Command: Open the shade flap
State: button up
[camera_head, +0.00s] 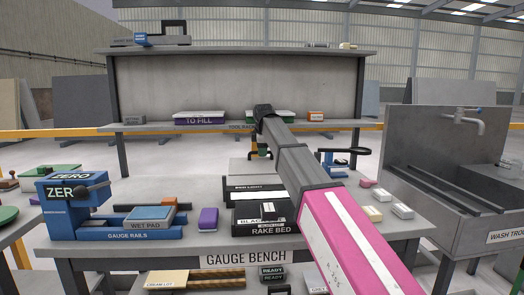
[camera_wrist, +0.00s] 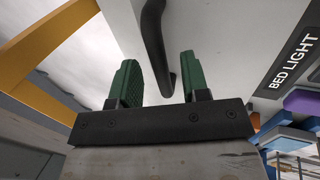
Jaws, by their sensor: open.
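My gripper (camera_wrist: 158,75) shows in the wrist view with its two green fingers apart. A dark curved bar (camera_wrist: 156,35), like a handle, comes down from the top of that view against a pale surface. Its lower end shows between and beyond the fingers; I cannot tell how deep it sits or whether it touches them. A panel lettered BED LIGHT (camera_wrist: 292,62) is at the right of it. In the head view my arm reaches over the gauge bench, and the gripper (camera_head: 260,150) is small and partly hidden. No part is lettered as the shade flap, so I cannot tell its position.
The rake bed (camera_head: 270,229) stands on the gauge bench, below my arm. The blue ZERO device (camera_head: 68,210) and wet pad (camera_head: 150,213) are at the left. A shelf (camera_head: 170,127) crosses behind. The wash trough (camera_head: 425,190) is at the right, near pale blocks (camera_head: 381,195).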

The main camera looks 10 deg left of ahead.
jog(key=shift+c, duration=0.2)
grip_shut()
jog(key=shift+s, duration=0.1)
